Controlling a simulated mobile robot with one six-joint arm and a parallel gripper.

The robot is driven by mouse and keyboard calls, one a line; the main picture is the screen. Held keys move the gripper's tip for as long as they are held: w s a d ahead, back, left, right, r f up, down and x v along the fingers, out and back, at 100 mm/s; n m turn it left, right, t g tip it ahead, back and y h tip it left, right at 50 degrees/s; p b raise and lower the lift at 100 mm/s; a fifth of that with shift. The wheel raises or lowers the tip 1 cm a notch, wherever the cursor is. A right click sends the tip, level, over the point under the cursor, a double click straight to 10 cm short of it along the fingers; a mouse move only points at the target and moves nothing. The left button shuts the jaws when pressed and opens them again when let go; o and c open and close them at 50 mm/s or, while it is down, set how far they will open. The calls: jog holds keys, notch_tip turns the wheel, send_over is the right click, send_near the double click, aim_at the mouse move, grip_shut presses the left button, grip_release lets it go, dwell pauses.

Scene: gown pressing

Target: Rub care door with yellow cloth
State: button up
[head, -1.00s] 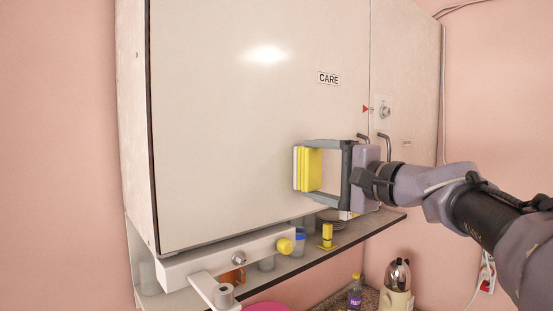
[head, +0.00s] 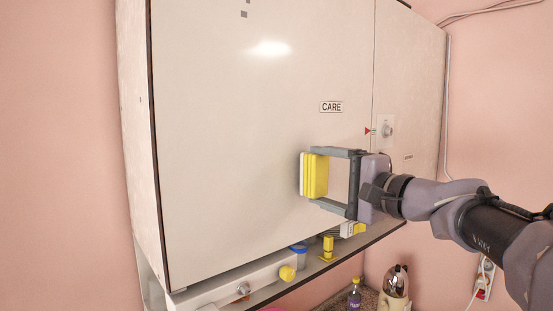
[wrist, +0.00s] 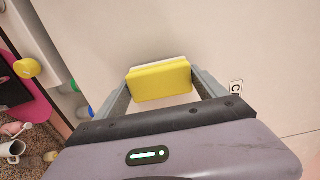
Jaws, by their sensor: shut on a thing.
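The care door (head: 240,130) is the large pale cabinet front with a CARE label (head: 331,107) at its right. My gripper (head: 318,178) is shut on the yellow cloth (head: 317,177), a thick yellow pad with a white layer on its door-facing side. The pad is at the lower right of the door, below the label. In the wrist view the yellow cloth (wrist: 160,82) sits between both fingers, its white side toward the pale door (wrist: 230,45). I cannot tell for sure whether it touches the door.
A narrower cabinet panel with a round lock (head: 387,130) is to the right of the door. Below runs a shelf (head: 345,250) with a blue-lidded container (head: 299,257) and a yellow item (head: 328,248). A bottle (head: 354,295) and a kettle (head: 396,282) stand lower down.

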jog(key=shift+r, duration=0.2)
jog(key=shift+s+d+f, duration=0.1)
jog(key=shift+s+d, duration=0.1)
jog(key=b+v, duration=0.2)
jog(key=v, duration=0.1)
jog(key=shift+s, duration=0.2)
jog(key=shift+s+d, duration=0.1)
jog(key=shift+s, duration=0.05)
